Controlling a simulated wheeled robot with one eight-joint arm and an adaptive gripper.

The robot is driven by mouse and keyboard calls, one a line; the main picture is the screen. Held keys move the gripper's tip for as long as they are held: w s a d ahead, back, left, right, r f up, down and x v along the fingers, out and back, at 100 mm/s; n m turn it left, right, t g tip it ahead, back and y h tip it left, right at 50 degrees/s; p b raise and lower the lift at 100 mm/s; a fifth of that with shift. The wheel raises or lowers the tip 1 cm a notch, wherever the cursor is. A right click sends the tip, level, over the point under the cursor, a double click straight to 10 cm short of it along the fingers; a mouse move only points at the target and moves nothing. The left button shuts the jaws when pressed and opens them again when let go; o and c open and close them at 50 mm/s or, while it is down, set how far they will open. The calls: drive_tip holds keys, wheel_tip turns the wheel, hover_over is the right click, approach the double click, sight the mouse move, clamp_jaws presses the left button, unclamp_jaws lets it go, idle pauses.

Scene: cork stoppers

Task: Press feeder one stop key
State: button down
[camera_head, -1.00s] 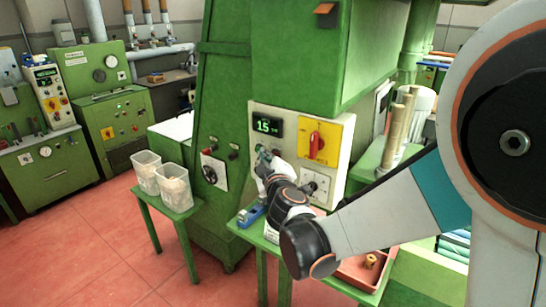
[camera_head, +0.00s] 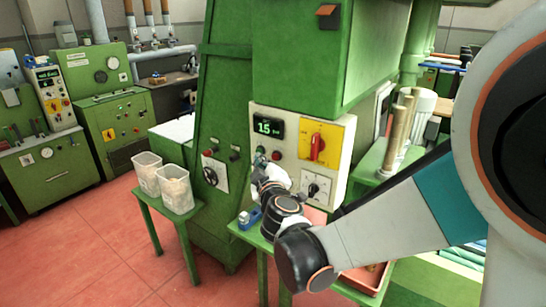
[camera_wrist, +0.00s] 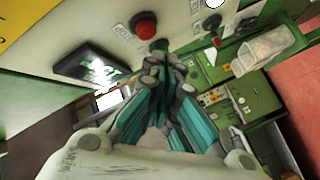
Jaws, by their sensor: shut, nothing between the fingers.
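A pale control panel (camera_head: 287,148) is on the front of the green machine. A red round button (camera_head: 276,155) sits below its display, and shows large in the wrist view (camera_wrist: 146,27). A green button (camera_head: 260,150) is left of it; in the wrist view a dark green part (camera_wrist: 158,45) shows just behind my fingertips. Contact cannot be told.
The panel also has a lit display (camera_head: 268,127), a red switch on a yellow plate (camera_head: 318,147) and a dark rotary knob (camera_head: 315,188). A green table under my arm bears a small blue item (camera_head: 249,218). Two clear bins (camera_head: 162,180) stand on a stand to the left.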

drive_tip(key=s+a, duration=0.2)
drive_tip(key=s, duration=0.1)
drive_tip(key=shift+s+a, duration=0.15)
drive_tip(key=shift+a, duration=0.1)
idle(0.6)
